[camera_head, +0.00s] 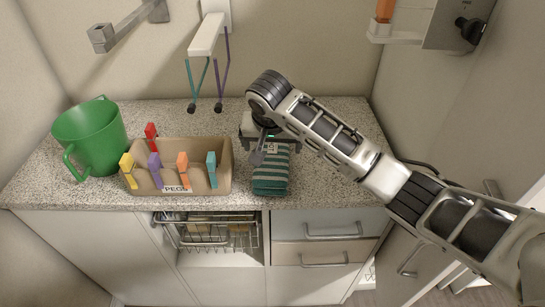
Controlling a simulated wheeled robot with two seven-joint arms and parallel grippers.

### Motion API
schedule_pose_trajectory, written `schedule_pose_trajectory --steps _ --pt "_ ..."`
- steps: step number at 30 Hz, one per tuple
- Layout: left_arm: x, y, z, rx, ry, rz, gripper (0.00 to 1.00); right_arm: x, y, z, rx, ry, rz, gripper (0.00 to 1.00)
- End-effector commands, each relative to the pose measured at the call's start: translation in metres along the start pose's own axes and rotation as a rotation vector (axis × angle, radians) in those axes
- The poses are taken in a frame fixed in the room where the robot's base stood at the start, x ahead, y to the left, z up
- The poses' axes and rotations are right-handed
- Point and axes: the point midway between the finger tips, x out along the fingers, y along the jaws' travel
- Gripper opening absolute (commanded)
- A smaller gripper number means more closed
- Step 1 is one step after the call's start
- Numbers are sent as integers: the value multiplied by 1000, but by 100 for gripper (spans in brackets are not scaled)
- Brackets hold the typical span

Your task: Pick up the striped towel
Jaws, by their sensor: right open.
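The striped towel (270,180), dark green with lighter stripes, lies folded on the speckled counter near its front edge, right of the peg box. My right gripper (276,149) is over the back end of the towel, pointing down, with its jaws open. One finger shows at the towel's left side. The gripper and wrist hide the towel's back part, and I cannot tell whether the fingers touch it. My left gripper is not in view.
A cardboard peg box (203,184) with colored clothespins stands close left of the towel. A green bucket (92,140) is at far left. A white wall rack (206,36) with hanging cords is behind. Drawers (318,224) and a wire basket (215,232) are below the counter (330,185).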

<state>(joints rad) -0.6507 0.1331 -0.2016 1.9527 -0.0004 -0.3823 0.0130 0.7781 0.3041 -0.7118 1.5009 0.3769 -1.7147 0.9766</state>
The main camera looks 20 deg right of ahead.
Motion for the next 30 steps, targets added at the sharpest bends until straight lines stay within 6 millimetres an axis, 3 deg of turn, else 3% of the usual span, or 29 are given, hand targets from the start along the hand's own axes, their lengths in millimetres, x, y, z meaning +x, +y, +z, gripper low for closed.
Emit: schedule_pose_trajectory --steps 5,15,23,24,29,30 --pt "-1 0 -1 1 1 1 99 11 0 0 0 0 1 96" --pt "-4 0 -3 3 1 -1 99 55 0 -3 0 -1 1 96" --pt "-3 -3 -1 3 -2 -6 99 59 0 -3 -1 1 -1 96" --pt "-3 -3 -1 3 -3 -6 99 59 0 -3 -1 1 -1 94" --pt "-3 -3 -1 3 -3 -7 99 59 0 -3 -1 1 -1 49" --pt "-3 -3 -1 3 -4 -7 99 59 0 -3 -1 1 -1 46"
